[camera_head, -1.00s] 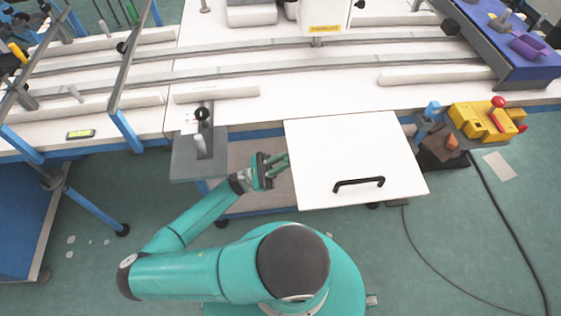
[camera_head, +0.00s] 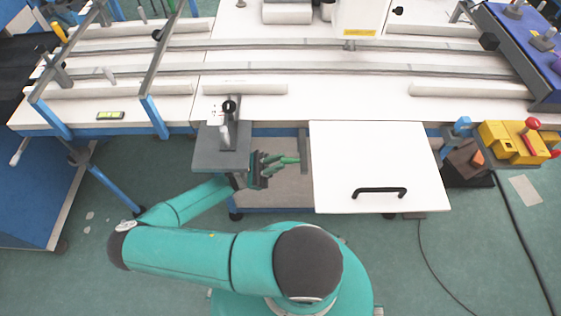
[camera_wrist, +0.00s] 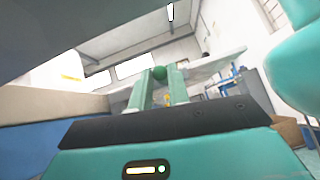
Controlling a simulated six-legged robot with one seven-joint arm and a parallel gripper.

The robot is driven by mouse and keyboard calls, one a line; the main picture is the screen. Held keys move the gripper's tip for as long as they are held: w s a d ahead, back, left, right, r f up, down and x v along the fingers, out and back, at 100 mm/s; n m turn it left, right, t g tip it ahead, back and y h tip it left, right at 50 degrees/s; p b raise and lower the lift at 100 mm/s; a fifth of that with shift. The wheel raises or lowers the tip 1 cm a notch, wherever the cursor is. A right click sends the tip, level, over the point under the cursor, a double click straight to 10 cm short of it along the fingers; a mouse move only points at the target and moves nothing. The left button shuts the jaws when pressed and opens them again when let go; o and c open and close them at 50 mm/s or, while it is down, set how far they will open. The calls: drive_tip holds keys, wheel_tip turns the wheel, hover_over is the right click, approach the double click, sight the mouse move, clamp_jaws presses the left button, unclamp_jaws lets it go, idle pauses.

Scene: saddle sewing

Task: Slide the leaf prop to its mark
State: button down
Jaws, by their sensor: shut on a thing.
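The leaf (camera_head: 375,160) is a white board with a black handle, at the front of the white table. A grey bar (camera_head: 303,150), which looks like the leaf prop, stands just left of the leaf's left edge. My gripper (camera_head: 288,160) reaches to this bar from the left, with its green fingers at it. The mark cannot be made out.
A grey side plate (camera_head: 207,160) with a clamp stands left of my gripper. A yellow control box (camera_head: 510,143) with a red button is right of the leaf. Blue legs and rails stand at left. A dark cable runs over the floor at right.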

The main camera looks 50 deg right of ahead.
drive_tip(key=c, duration=1.4)
unclamp_jaws()
drive_tip(key=shift+w+a, duration=0.15)
drive_tip(key=shift+c, duration=0.2)
drive_tip(key=shift+o, duration=0.6)
drive_tip(key=v, duration=1.3)
drive_tip(key=shift+w+f, duration=0.15)
drive_tip(key=shift+f, duration=0.2)
drive_tip(key=shift+a, duration=0.1)
